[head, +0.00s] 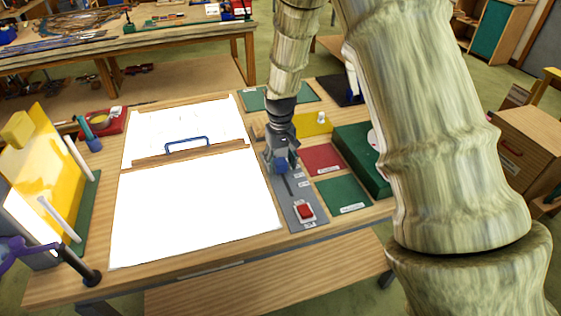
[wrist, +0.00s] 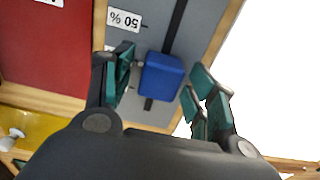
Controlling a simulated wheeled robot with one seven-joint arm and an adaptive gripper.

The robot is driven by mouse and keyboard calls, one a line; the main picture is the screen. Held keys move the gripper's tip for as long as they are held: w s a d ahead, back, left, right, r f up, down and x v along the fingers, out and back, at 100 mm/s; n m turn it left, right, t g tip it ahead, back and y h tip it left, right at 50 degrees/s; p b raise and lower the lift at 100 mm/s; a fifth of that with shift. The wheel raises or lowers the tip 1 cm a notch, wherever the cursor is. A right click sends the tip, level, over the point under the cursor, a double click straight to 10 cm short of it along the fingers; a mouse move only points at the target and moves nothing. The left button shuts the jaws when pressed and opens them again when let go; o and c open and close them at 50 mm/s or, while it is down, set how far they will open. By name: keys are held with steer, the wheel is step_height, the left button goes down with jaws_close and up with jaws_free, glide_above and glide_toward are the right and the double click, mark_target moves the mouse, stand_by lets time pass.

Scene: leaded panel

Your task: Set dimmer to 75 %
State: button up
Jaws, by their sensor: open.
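The dimmer is a blue slider knob (wrist: 161,76) on a dark slot in a grey panel (head: 292,199). In the wrist view the knob sits between the fingers of my gripper (wrist: 164,82), which are open, with a gap on each side. An upside-down "50 %" label (wrist: 124,19) lies beside the slot; the knob is past it, farther from me. Another label is mostly hidden by the left finger and cannot be read. In the head view my gripper (head: 281,158) is over the far part of the panel, with the blue knob (head: 281,166) partly visible below it.
A red rocker switch (head: 305,211) is at the panel's near end. A white lit board (head: 190,211) with a blue handle (head: 187,144) lies left. Red (head: 322,159) and green (head: 342,194) mats and a green box (head: 362,160) are to the right.

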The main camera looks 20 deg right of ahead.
mark_target(281, 161)
step_height(281, 161, up, 12)
stand_by(0.6)
steer(key=shift+d, duration=0.1)
stand_by(0.4)
